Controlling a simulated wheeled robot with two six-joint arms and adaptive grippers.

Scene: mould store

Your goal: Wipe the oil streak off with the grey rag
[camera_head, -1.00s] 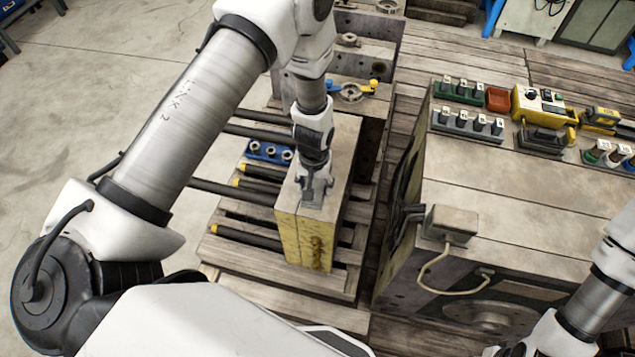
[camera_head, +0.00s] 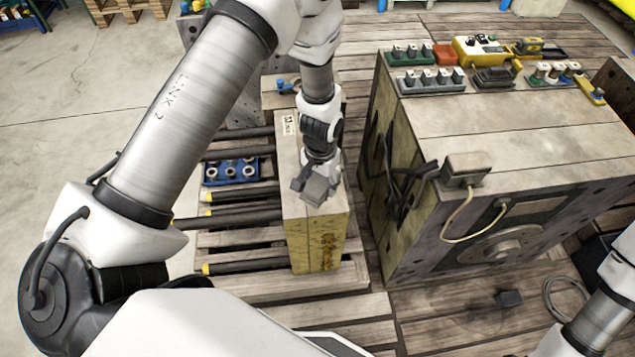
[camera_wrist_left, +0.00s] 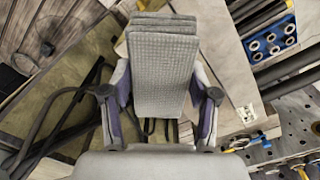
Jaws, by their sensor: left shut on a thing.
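The grey rag (camera_wrist_left: 165,75) is a folded, textured pad between the two fingers of my left gripper (camera_wrist_left: 160,105), which is shut on it. In the head view the left gripper (camera_head: 314,186) holds the rag (camera_head: 317,191) over the top of a pale block near its front edge; whether it touches the block I cannot tell. The oil streak (camera_head: 326,252) is a brown stain on the block's yellow front face (camera_head: 302,246), below the rag. Only part of my right arm shows at the lower right; its gripper is out of view.
A blue tray with several rings (camera_head: 232,171) and dark rods with yellow ends (camera_head: 240,217) lie left of the block. A large mould block (camera_head: 520,125) stands to the right, with a junction box (camera_head: 466,168), cables and tools on top. A narrow gap separates the blocks.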

